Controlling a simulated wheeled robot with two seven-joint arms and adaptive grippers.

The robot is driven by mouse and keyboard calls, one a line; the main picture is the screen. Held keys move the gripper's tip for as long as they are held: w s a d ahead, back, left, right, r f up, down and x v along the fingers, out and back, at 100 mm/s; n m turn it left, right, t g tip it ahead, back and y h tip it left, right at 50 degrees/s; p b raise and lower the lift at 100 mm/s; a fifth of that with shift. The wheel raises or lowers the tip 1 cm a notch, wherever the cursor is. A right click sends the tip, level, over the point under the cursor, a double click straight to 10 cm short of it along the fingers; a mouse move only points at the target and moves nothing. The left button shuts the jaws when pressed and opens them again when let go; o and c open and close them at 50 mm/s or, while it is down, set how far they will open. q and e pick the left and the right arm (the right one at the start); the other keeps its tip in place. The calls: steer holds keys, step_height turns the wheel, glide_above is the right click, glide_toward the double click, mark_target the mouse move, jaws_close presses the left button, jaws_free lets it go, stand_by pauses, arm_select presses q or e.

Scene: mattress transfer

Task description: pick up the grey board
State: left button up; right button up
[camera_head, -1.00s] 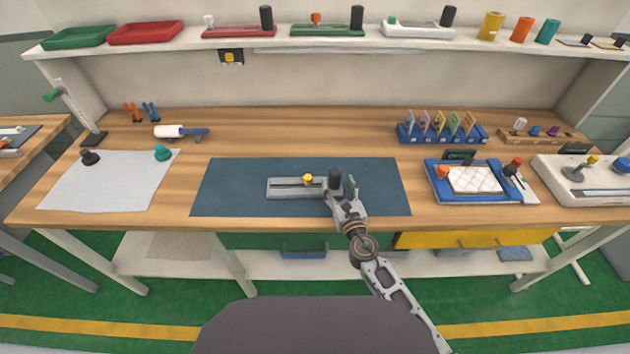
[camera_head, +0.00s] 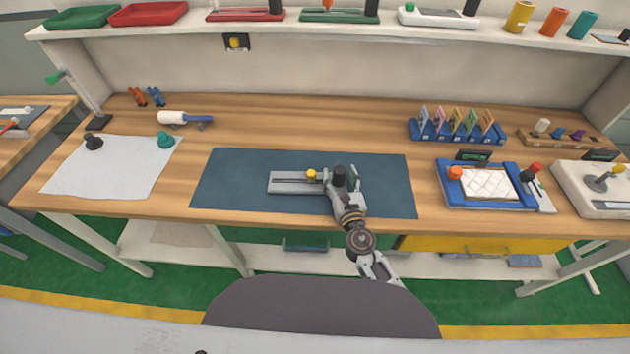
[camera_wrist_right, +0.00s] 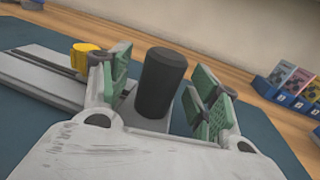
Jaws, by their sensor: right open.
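The grey board (camera_head: 290,188) lies flat on the dark blue mat, with a dark slot along it, a yellow knob (camera_head: 311,174) and an upright black handle (camera_head: 340,175) at its right end. The right wrist view also shows the board (camera_wrist_right: 40,75) at left and the black handle (camera_wrist_right: 162,85) upright in the middle. My right gripper (camera_head: 343,182) is open at the handle, with one green-padded finger on either side. In the right wrist view, gaps show between the handle and both pads. My arm hides part of the board's right end. My left gripper is not in view.
The blue mat (camera_head: 230,185) has bare room left of the board. A blue tray (camera_head: 452,194) with a white quilted pad stands to the right, below a blue card rack (camera_head: 430,134). A white cloth (camera_head: 110,170) lies at left. A shelf (camera_head: 210,28) runs above the back.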

steer(key=shift+w+f, duration=0.1)
steer(key=c, duration=0.3)
jaws_close()
steer(key=shift+r, duration=0.3)
steer(key=shift+r+p, duration=3.45)
steer(key=shift+r, duration=1.3)
steer(key=shift+f+b, duration=3.65)
steer(key=shift+f, duration=0.25)
steer(key=shift+f+b, duration=0.3)
steer(key=shift+f, duration=0.05)
